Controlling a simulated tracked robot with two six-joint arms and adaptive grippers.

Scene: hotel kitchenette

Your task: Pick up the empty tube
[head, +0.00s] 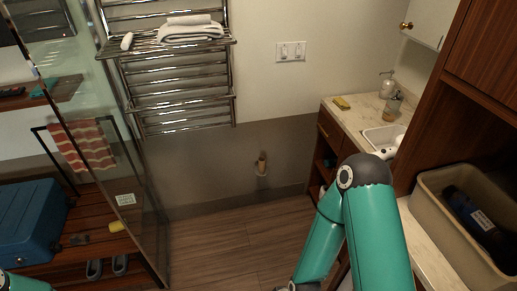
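A small brown tube (262,164), which looks like a bare cardboard roll, stands upright on a pale holder (262,173) low on the grey part of the back wall. It is small at this distance, so I cannot see inside it. My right arm's bent teal links rise in front at the lower right, well nearer than the tube, and its gripper is below the frame's bottom edge. Only a bit of my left arm shows at the bottom left corner, and its gripper is not in view. Nothing touches the tube except its holder.
Wooden floor (240,245) is clear before the tube. A glass panel (120,150) and wooden rack with blue suitcase (28,222) stand left. A chrome towel rack (175,85) hangs above. A counter (350,118) with sink and a beige bin (440,225) are right.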

